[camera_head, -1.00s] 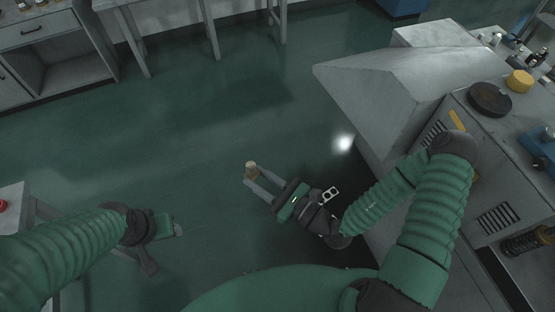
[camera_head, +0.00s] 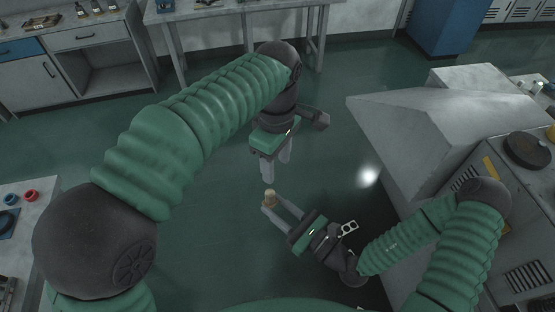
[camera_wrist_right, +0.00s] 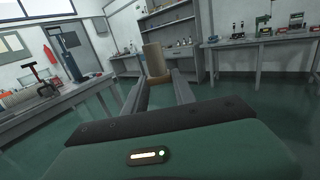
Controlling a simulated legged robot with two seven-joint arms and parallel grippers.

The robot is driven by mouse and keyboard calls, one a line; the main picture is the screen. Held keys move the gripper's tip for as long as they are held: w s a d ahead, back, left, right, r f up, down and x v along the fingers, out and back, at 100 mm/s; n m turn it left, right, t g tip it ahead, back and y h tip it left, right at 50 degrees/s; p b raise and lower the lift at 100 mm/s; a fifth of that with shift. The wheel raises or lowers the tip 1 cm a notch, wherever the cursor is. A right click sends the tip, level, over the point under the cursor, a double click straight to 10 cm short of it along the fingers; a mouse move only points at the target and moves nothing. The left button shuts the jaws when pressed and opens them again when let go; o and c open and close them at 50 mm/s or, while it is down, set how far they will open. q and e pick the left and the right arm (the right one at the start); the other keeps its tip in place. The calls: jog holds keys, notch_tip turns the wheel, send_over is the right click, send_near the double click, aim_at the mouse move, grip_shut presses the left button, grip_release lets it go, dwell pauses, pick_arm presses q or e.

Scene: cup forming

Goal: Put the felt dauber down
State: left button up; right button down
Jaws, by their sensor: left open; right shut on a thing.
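The felt dauber (camera_head: 270,198) is a small tan cylinder. My right gripper (camera_head: 277,208) is shut on it and holds it in the air above the green floor, in the middle of the head view. In the right wrist view the dauber (camera_wrist_right: 154,60) stands roughly upright between the fingertips, and its lower part is partly hidden by them. My left gripper (camera_head: 276,170) is open and empty. Its fingers point down toward the dauber, just above it in the head view; I cannot tell whether they touch it.
A grey machine with a sloped hood (camera_head: 430,120) stands at the right, beside my right arm. Grey benches (camera_head: 230,12) line the back. The floor between is clear.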

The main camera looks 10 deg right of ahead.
pick_arm(q)
send_over(270, 198)
jog(key=w+d, duration=0.1)
jog(key=w, duration=0.1)
notch_tip(270, 198, down, 5)
jog(key=shift+f, duration=0.2)
jog(key=f, duration=0.6)
jog(key=shift+d+f, duration=0.2)
jog(key=shift+d, duration=0.2)
pick_arm(e)
jog(key=shift+w, duration=0.1)
pick_arm(q)
jog(key=shift+a, duration=0.2)
pick_arm(e)
jog(key=shift+a, duration=0.1)
pick_arm(q)
jog(key=c, duration=0.5)
jog(key=shift+r, duration=0.1)
jog(key=c, duration=0.5)
jog(key=shift+w+d, duration=0.15)
jog(key=shift+d, duration=0.1)
grip_shut()
pick_arm(e)
jog(key=shift+a, duration=0.1)
pick_arm(q)
jog(key=shift+a, duration=0.15)
pick_arm(e)
jog(key=c, duration=0.9)
grip_release()
jog(key=shift+a, duration=0.1)
